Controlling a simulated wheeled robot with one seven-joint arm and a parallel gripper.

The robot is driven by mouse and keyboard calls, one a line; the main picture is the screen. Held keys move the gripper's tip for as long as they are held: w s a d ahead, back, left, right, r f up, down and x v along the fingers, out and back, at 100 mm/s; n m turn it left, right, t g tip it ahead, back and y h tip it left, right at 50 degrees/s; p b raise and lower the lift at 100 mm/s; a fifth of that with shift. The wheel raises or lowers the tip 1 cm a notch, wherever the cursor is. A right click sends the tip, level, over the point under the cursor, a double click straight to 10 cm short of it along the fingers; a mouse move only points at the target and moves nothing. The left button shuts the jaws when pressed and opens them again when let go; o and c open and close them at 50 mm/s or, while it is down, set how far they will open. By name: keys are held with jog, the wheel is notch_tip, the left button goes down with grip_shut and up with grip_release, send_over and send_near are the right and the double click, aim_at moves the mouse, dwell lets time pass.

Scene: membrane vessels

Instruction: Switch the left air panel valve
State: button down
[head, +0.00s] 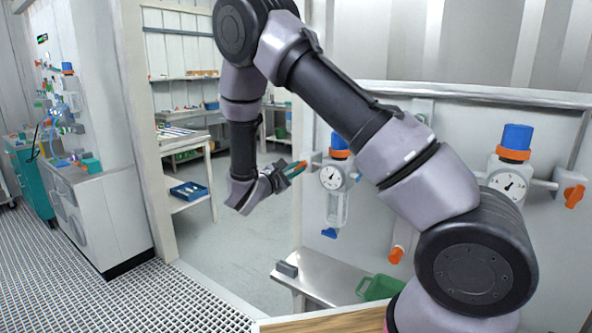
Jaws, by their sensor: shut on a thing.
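The air panel (460,140) stands at the right, with a left regulator unit that has a round gauge (332,177) and a blue knob (340,141) with an orange ring. A fitting (314,158) sticks out to the left of this unit. My gripper (295,170) reaches the end of that fitting from the left and is shut. A small orange piece, the left valve handle (302,164), shows at its fingertips. Most of the handle is hidden by the fingers, so its turn angle cannot be told.
The right unit has a gauge (507,185), a blue knob (517,137) and an orange valve handle (574,192). My arm covers the panel's middle. Below stands a metal bench (325,283) with a green crate (380,288). Open floor (235,235) lies left of the panel.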

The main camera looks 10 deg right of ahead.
jog(key=m, duration=0.4)
jog(key=shift+m, duration=2.5)
jog(key=c, duration=0.9)
grip_release()
jog(key=shift+o, duration=0.2)
jog(key=v, duration=1.1)
